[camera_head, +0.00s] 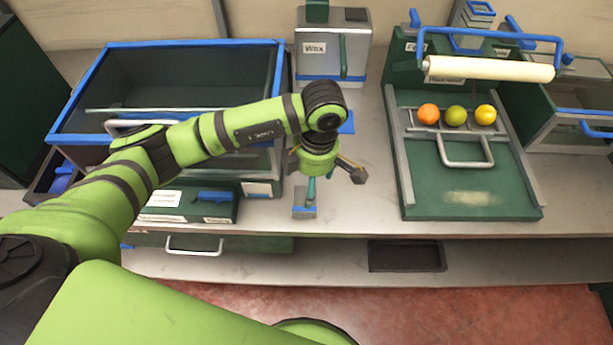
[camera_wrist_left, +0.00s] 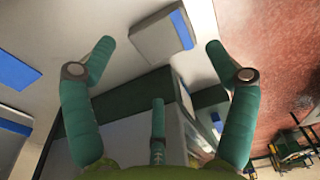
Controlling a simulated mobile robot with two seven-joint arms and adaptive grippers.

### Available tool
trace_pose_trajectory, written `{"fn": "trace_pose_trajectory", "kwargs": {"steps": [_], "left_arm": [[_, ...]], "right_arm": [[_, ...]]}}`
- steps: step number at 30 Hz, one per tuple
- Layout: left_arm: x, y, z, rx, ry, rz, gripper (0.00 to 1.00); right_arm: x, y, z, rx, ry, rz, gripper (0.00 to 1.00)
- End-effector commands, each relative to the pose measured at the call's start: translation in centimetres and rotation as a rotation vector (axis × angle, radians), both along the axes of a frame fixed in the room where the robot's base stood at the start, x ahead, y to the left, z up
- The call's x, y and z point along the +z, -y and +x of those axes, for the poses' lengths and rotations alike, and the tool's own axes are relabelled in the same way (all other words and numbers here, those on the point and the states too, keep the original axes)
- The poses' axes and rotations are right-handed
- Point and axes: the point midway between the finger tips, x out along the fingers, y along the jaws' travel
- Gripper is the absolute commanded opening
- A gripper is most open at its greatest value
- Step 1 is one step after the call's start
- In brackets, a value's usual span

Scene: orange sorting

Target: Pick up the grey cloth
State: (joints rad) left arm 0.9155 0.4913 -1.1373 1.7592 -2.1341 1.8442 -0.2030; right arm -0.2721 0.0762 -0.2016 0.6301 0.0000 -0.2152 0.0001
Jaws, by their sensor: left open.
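A small grey, flat-looking piece with a blue strip along one edge (camera_head: 304,200) lies on the counter near its front edge; I take it to be the grey cloth. It also shows in the left wrist view (camera_wrist_left: 155,38), ahead of and between the spread fingertips. My left gripper (camera_head: 331,182) points down over the counter beside and above this piece, and one finger partly covers it. In the left wrist view the left gripper (camera_wrist_left: 158,52) is open and empty, its fingers apart. My right gripper is not in view.
A large blue-rimmed bin (camera_head: 180,44) stands at the left. A wax box (camera_head: 335,50) stands behind the gripper. A green roller tray (camera_head: 470,200) with an orange, a green and a yellow fruit is at the right. The counter between them is mostly clear.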

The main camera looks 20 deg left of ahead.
Motion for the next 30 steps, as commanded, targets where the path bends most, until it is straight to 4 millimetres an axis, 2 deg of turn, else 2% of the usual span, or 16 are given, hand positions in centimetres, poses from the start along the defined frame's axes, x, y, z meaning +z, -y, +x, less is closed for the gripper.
{"fn": "trace_pose_trajectory", "kwargs": {"steps": [2,4,10,14,18,22,25,26,27,29,30], "left_arm": [[-0.3,-0.5,0.0,0.001,0.0,0.024,0.86],[-0.9,-0.7,0.0,0.002,-0.003,0.028,0.86],[-3.1,-0.7,0.0,0.002,-0.005,0.026,0.86],[-5.3,-0.7,0.1,0.003,-0.002,0.023,0.86],[-6.7,-0.9,0.1,0.001,0.0,0.022,0.86],[-7.0,-0.9,0.1,0.0,0.001,0.021,0.86],[-7.0,-0.9,0.1,0.0,0.001,0.021,0.86],[-6.9,-0.9,0.1,0.0,0.001,0.021,0.82],[-6.9,-0.9,0.1,0.0,0.001,0.021,0.66],[-6.9,-0.9,0.1,0.0,0.001,0.021,0.42],[-6.9,-0.9,0.1,0.001,0.001,0.021,0.34]], "right_arm": [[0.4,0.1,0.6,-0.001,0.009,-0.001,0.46],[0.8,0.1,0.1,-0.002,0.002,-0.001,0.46],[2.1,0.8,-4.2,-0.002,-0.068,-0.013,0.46],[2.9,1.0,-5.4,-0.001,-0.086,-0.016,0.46],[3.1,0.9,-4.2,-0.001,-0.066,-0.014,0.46],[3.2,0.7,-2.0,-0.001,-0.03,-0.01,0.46],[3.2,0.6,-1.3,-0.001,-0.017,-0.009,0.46],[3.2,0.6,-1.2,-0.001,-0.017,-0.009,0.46],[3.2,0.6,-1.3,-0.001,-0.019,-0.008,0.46],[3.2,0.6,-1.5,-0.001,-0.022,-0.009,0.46],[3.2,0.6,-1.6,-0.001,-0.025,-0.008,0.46]]}}
